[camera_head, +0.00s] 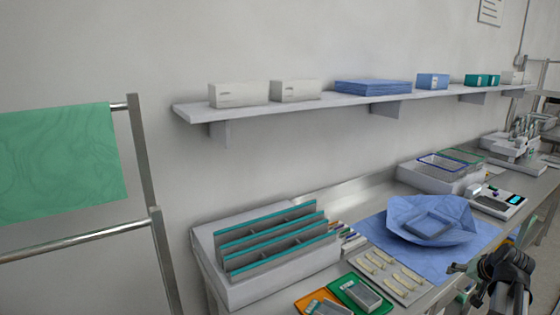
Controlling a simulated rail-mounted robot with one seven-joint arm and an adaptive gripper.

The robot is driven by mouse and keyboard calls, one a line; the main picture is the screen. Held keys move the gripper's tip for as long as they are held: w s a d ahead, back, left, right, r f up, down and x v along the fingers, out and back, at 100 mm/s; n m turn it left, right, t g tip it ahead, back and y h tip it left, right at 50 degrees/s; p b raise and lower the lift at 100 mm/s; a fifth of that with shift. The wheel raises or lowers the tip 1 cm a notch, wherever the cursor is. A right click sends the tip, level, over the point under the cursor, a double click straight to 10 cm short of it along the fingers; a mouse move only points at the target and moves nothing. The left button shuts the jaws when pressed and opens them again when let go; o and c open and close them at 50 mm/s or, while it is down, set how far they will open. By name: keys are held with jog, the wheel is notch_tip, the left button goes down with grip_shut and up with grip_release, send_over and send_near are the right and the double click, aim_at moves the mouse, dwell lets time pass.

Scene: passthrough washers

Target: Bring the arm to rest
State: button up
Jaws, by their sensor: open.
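My gripper (461,280) is in the lower right corner of the head view, at the end of my dark arm. Its fingers point left, toward the front edge of the counter, and are apart with nothing seen between them. The blue wrap (398,220) with a grey tray (428,224) on it lies behind and to the left of the gripper. The lower part of my arm is cut off by the picture's edge.
A grey counter (371,187) runs along the wall. A slotted rack (232,294), a tray of pale pieces (408,290), orange (308,300) and green (374,307) trays, baskets (440,172) and a device (497,201) crowd it. A shelf (320,101) with boxes hangs above.

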jog(key=s+d+f+m+h, duration=0.1)
jog(key=s+d+f+m, duration=0.15)
jog(key=d, duration=0.45)
notch_tip(320, 180, down, 7)
jog(key=m, duration=0.2)
jog(key=s+a+f+n+g+y+p, duration=0.1)
jog(key=s+a+f+n+g+y, duration=0.2)
jog(key=a+f, duration=1)
jog(key=s+a+f+n+g, duration=0.1)
jog(key=s+a+f+g, duration=0.25)
jog(key=a+f, duration=1)
jog(key=s+a+f+n+g+p, duration=0.25)
jog(key=s+a+f+n, duration=0.2)
jog(key=s+a, duration=0.9)
jog(key=s+a+f+n+g, duration=0.1)
jog(key=s+a, duration=0.3)
jog(key=s, duration=0.5)
jog(key=s+a+f+n+g+h, duration=0.1)
jog(key=s+a+f+n+g, duration=0.1)
jog(key=s, duration=0.8)
jog(key=shift+s+a+f+g, duration=0.2)
jog(key=shift+a+f+g, duration=0.2)
jog(key=shift+a+g, duration=0.55)
jog(key=shift+d, duration=0.1)
